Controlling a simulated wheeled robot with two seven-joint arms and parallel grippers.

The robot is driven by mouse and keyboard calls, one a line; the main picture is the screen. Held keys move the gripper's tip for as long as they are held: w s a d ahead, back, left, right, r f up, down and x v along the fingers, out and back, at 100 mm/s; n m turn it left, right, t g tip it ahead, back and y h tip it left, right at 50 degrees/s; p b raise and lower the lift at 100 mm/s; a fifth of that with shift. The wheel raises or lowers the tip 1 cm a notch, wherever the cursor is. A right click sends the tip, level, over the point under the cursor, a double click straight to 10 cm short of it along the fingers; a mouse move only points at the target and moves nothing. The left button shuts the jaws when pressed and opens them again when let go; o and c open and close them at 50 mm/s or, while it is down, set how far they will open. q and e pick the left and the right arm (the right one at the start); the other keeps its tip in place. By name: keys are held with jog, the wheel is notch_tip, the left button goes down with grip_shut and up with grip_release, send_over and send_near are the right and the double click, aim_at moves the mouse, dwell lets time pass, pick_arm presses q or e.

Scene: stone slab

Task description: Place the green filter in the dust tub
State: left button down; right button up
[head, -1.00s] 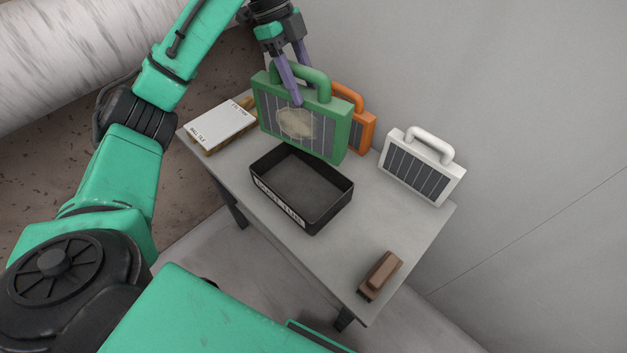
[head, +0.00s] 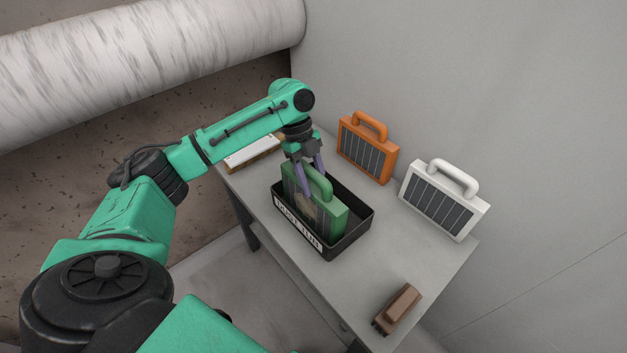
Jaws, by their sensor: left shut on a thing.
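The green filter (head: 327,216) has a looped handle, a dark pleated face and a pale dusty patch. It stands upright inside the black dust tub (head: 357,231), its lower part hidden behind the tub's labelled front wall. I cannot tell whether it touches the tub floor. My left gripper (head: 311,186) comes down from above and is shut on the green filter at its handle. My right gripper is not in view.
An orange filter (head: 367,150) and a white filter (head: 443,200) stand along the wall behind the tub. A brown brush (head: 397,309) lies at the near right of the table (head: 400,255). A white-topped box (head: 252,153) lies behind my left arm.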

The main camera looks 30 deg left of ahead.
pick_arm(q)
jog(key=shift+w+f, duration=0.15)
jog(key=shift+f, duration=0.2)
jog(key=c, duration=0.5)
grip_release()
jog(key=shift+f, duration=0.1)
jog(key=shift+o, duration=0.8)
